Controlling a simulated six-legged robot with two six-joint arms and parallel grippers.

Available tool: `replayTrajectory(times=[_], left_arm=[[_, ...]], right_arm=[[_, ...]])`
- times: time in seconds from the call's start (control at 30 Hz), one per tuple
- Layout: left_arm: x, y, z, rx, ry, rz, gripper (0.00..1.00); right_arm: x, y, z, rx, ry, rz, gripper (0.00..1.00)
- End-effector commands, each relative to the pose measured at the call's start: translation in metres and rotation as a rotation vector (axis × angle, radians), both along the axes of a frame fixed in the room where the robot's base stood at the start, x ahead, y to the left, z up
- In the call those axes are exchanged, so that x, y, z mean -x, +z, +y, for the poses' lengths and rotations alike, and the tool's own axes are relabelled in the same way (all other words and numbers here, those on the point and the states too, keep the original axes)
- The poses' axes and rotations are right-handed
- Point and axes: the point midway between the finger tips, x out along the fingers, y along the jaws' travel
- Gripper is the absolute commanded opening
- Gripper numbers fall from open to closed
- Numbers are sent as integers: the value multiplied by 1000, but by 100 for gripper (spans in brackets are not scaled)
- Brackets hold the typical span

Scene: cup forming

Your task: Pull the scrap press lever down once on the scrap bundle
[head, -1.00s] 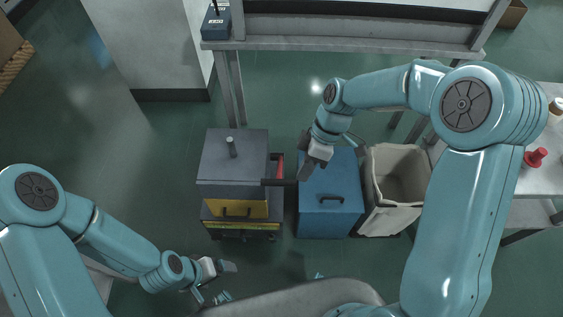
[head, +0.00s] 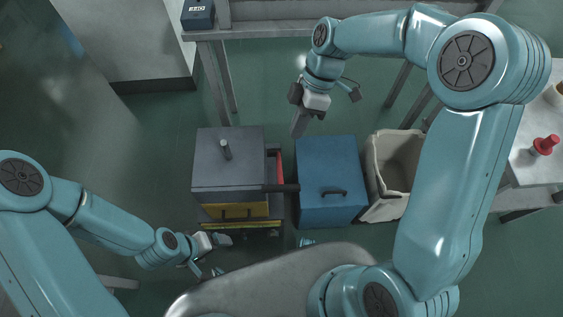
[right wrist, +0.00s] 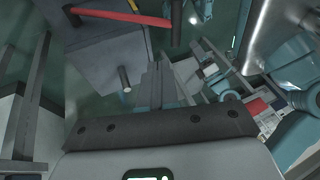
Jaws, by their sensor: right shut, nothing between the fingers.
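The scrap press is a dark grey box (head: 215,165) with a short upright post (head: 226,150) on top, a yellow band at its front and a red strip (head: 274,165) on its right side. In the right wrist view the press (right wrist: 105,50) is at the upper left. I cannot make out the scrap bundle. My right gripper (head: 299,122) is shut and empty, apart from the lever and beyond it; its fingers also show in the right wrist view (right wrist: 160,85). My left gripper (head: 218,256) is open and empty in front of the press.
A blue box (head: 328,170) with a dark handle stands right of the press. A bench (head: 340,29) runs along the back. A side table (head: 540,175) with a red item is at the right. Floor shows left of the press.

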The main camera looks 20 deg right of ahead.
Motion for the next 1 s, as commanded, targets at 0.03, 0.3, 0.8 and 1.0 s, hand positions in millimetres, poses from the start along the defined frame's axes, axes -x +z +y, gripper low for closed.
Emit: replayTrajectory(times=[0.03, 0.3, 0.8, 1.0], left_arm=[[0, 0, 0, 0, 0, 0, 89], [0, 0, 0, 0, 0, 0, 89], [0, -4, 0, 0, 0, 0, 89], [0, -7, 0, 0, 0, 0, 89]], right_arm=[[1, 0, 0, 0, 1, 0, 0], [5, 1, 0, -1, 2, 0, 0], [16, -39, 18, -1, 3, 5, 0], [24, -78, 36, -1, 3, 5, 0]])
